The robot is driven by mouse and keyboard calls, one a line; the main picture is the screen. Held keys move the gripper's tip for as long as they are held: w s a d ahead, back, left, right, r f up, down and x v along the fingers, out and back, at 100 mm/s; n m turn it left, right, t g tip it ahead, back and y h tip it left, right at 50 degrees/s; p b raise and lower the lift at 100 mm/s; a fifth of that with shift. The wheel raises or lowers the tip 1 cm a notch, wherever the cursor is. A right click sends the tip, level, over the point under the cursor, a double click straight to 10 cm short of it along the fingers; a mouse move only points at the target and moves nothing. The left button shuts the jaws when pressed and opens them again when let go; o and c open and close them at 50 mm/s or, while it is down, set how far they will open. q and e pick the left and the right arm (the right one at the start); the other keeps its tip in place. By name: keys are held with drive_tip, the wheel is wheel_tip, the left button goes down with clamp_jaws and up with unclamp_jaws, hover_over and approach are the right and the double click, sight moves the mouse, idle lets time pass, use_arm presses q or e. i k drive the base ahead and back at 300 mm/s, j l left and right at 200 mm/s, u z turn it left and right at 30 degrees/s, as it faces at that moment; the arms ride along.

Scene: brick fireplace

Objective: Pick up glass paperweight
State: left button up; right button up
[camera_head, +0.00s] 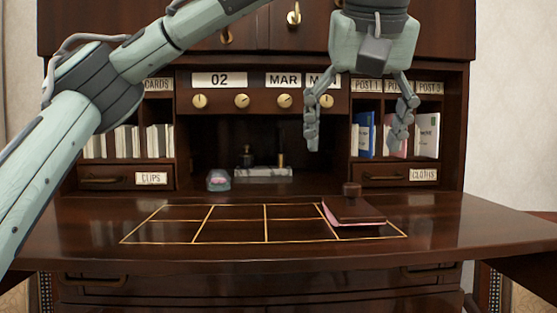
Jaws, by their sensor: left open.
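A small rounded, glassy blue-grey object with pink inside, which looks like the glass paperweight (219,180), sits at the back of the desk, left of centre, by the dark recess. My left gripper (355,140) hangs open and empty, fingers pointing down, above the right part of the desk. It is to the right of the paperweight, higher and apart from it. My left arm crosses the upper left of the view. My right gripper is not in view.
A pen stand (263,172) stands right of the paperweight. A dark notebook (358,214) with a stamp-like knob (351,189) on it lies on the right of the gold grid (233,238). Most of the grid is clear. Pigeonholes with envelopes and drawers flank the recess.

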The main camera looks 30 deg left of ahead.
sight(218, 180)
drive_tip(key=u, duration=1.25)
